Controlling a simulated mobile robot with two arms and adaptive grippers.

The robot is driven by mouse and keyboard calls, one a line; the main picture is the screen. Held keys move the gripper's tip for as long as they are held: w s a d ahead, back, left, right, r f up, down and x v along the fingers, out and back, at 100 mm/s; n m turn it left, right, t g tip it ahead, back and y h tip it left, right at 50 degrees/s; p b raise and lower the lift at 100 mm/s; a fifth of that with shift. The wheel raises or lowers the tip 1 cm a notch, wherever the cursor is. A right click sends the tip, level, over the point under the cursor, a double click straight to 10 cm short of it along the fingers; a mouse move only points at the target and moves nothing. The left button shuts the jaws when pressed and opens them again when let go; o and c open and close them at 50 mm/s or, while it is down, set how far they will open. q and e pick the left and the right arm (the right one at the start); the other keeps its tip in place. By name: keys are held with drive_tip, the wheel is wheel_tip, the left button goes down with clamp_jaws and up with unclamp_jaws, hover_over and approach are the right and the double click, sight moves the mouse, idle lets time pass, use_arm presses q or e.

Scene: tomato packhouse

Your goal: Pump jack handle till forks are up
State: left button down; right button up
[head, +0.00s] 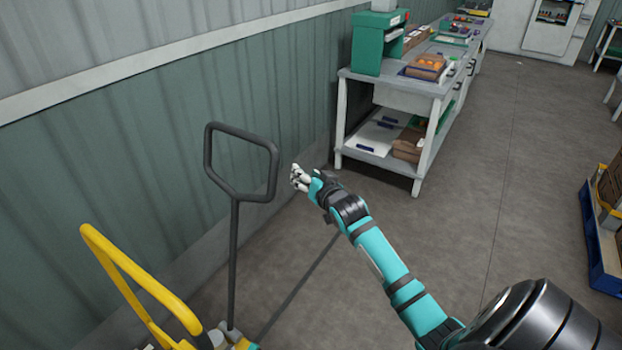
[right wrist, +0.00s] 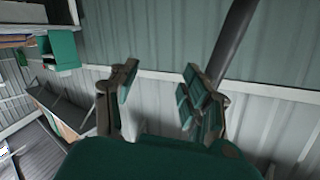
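The jack handle (head: 236,230) is a dark grey bar with an angular loop on top, standing near upright in the left half of the head view. Its foot meets yellow jack parts at the bottom edge. The forks are not visible. My right gripper (head: 299,178) is just right of the loop, apparently apart from it. In the right wrist view the right gripper (right wrist: 160,88) has its fingers spread with nothing between them. A dark bar of the handle (right wrist: 234,40) passes beside the right-hand finger, outside the gap. My left gripper is not in view.
A yellow tubular frame (head: 135,274) stands at lower left. A green corrugated wall (head: 120,170) runs behind the handle. A grey workbench (head: 415,88) with boxes stands beyond my right gripper. A blue pallet (head: 600,250) with boxes is at the right edge. The middle floor is clear.

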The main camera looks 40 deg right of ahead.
drive_tip(key=shift+v, duration=1.2)
drive_tip(key=shift+a, duration=0.15)
drive_tip(key=shift+w, duration=0.1)
